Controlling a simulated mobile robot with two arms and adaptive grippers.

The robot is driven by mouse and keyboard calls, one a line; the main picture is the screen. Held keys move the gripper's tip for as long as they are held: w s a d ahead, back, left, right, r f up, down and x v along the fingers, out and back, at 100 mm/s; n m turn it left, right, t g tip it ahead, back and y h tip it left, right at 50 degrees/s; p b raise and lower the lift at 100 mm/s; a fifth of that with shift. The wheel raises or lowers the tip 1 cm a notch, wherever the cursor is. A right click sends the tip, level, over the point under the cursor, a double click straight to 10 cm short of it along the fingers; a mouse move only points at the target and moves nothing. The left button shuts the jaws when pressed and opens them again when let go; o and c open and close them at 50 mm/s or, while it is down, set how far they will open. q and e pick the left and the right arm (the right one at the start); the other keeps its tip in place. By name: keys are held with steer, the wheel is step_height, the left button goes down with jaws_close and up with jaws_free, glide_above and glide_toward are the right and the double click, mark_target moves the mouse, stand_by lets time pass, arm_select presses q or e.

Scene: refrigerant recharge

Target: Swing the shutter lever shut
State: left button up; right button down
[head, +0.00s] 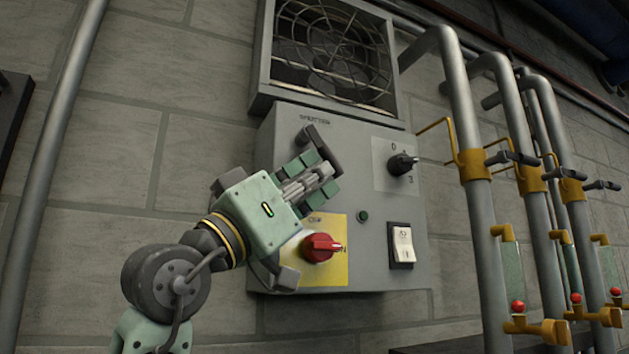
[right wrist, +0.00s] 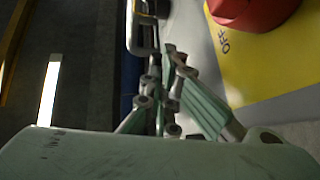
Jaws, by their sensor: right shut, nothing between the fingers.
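The shutter lever (head: 324,150) is a dark bar on the upper left of the grey control box (head: 345,125), below a small label. It slants down to the right. My right gripper (head: 325,176) is shut and empty, with its fingers just below and in front of the lever. They overlap the lever's lower part in the head view, and I cannot tell whether they touch it. In the right wrist view the closed fingers (right wrist: 172,62) show, but I cannot make out the lever for certain. My left gripper is not in view.
A red rotary switch (head: 320,247) on a yellow plate sits just below my gripper. A black knob (head: 402,164), a green button and a white rocker switch (head: 403,244) are to the right. A caged fan (head: 335,50) is above. Pipes with valves (head: 475,190) stand at right.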

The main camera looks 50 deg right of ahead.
mark_target(335, 174)
steer(key=shift+s+d+r+n+t+h+b, duration=0.25)
steer(key=shift+s+d+n+h+b, duration=0.1)
steer(key=shift+d+h+b, duration=0.2)
steer(key=shift+s+d+r+n+t+h+b, duration=0.15)
steer(key=shift+s+d+n+t+h+b, duration=0.15)
steer(key=shift+d+h+b, duration=0.25)
steer(key=shift+s+d+g, duration=0.1)
steer(key=shift+d+g, duration=0.1)
steer(key=shift+g, duration=0.15)
